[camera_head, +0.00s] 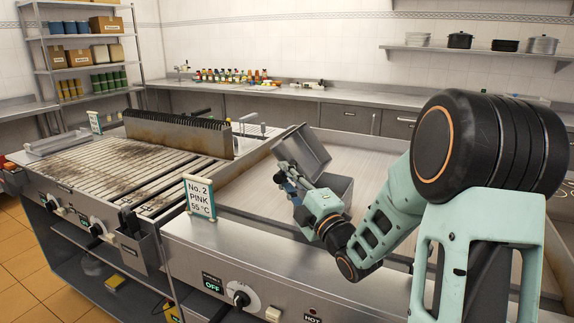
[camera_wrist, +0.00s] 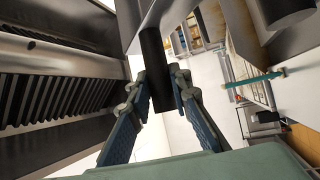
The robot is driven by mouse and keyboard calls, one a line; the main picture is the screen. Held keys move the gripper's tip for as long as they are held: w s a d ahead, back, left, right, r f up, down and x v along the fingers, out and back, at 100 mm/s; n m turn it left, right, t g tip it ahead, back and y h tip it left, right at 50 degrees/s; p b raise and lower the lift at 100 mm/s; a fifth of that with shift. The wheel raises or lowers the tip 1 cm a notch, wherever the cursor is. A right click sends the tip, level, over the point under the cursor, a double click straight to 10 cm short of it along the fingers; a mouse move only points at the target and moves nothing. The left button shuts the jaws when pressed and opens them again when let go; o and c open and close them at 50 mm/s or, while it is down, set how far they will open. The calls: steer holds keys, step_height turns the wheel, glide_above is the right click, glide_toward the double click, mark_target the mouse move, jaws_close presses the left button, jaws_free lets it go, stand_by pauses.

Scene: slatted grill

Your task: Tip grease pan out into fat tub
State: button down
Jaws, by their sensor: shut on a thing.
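The grease pan (camera_head: 303,150) is a grey steel pan, held up and steeply tilted in the head view. My gripper (camera_head: 285,176) is shut on its handle at the pan's lower left. In the wrist view the dark handle (camera_wrist: 153,72) runs between the two blue-padded fingers, and part of the grey pan (camera_wrist: 140,18) shows at the top. The fat tub, a grey metal box (camera_head: 338,187), stands on the pale counter under and just right of the pan, partly hidden by the pan and my wrist. The contents of both cannot be seen.
The slatted grill (camera_head: 95,165) with a rusty upright plate (camera_head: 175,134) lies to the left. A "No. 2 PINK 55 °C" sign (camera_head: 199,197) stands left of my gripper. Bottles (camera_head: 232,77) line the back counter. The pale counter left of the tub is clear.

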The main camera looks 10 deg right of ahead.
steer(key=shift+w+a+r+n+g+p, duration=0.2)
steer(key=shift+n+g+p, duration=0.35)
steer(key=shift+p, duration=0.65)
steer(key=g+p, duration=0.1)
steer(key=n+g+h+p, duration=0.1)
steer(key=a+n+g+p, duration=0.1)
steer(key=shift+w+f+n+g+p, duration=0.25)
steer(key=shift+w+f+p, duration=0.05)
steer(key=shift+p, duration=0.1)
steer(key=r+n+g+h+p, duration=0.1)
steer(key=p, duration=0.3)
steer(key=shift+r+g+h, duration=0.2)
steer(key=shift+g+h, duration=0.1)
steer(key=shift+r+n+g+h+p, duration=0.3)
steer(key=shift+g+h+p, duration=0.1)
steer(key=shift+p, duration=0.65)
steer(key=shift+f, duration=0.1)
